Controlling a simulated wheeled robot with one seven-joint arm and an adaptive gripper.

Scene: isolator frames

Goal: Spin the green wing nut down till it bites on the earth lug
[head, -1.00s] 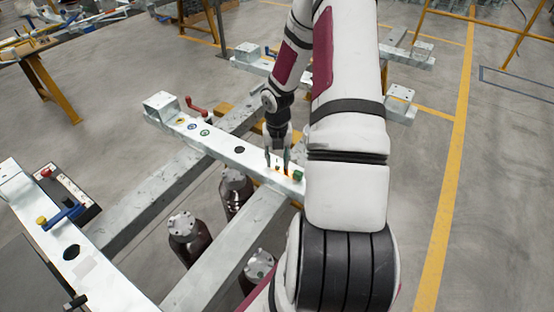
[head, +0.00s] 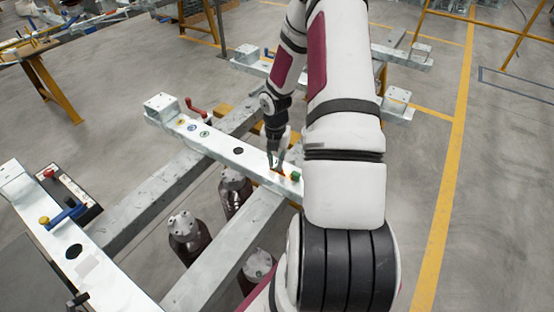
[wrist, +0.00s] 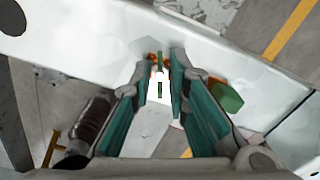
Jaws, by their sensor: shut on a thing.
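The pale steel beam (head: 220,148) carries a red crank handle (head: 194,106), round stickers and a dark hole. A green block (wrist: 226,97) sits just right of my fingers.

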